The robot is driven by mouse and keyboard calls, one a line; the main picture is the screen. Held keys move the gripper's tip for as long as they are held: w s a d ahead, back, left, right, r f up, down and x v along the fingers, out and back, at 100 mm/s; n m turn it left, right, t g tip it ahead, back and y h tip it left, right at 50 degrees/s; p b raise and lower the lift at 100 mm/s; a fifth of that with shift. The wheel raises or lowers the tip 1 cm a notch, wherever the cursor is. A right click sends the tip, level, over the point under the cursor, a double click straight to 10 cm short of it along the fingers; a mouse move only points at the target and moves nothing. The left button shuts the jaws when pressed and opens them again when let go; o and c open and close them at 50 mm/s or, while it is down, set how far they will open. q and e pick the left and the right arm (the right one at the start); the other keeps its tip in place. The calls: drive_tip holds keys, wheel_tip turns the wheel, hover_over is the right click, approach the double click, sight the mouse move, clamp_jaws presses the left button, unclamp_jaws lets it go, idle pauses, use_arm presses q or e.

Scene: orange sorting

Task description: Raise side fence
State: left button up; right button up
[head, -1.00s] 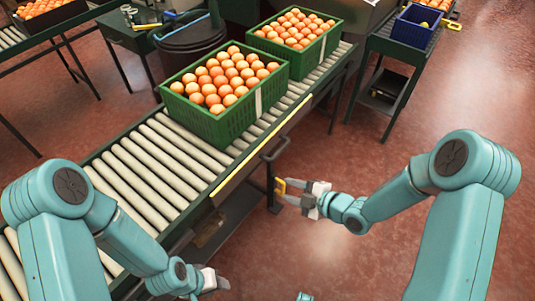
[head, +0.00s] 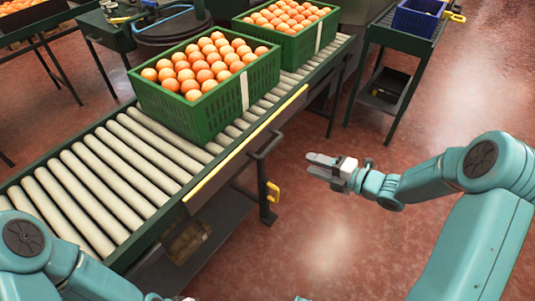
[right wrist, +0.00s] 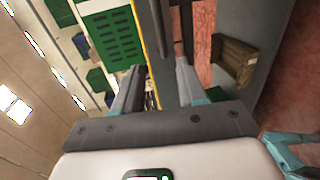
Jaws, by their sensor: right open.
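The side fence (head: 235,158) is a dark panel with a yellow top edge along the near side of the roller conveyor. It hangs low, its top edge near roller level. A black bar handle (head: 267,146) sticks out from its outer side. A yellow latch piece (head: 273,191) sits below the handle on the conveyor's leg. My right gripper (head: 313,164) is open and empty, to the right of the handle and apart from it, fingers pointing left. Its spread fingers also show in the right wrist view (right wrist: 158,88). My left gripper is below the head view's lower edge.
A green crate of oranges (head: 190,118) stands on the rollers (head: 100,185), with a second crate (head: 297,45) behind it. A side table (head: 385,35) with a blue bin (head: 418,17) is at the upper right. The red floor right of the conveyor is open.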

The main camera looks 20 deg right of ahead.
sight(271, 150)
drive_tip(key=b+x, duration=0.2)
drive_tip(key=x, duration=1.4)
drive_tip(key=shift+w, duration=0.1)
clamp_jaws()
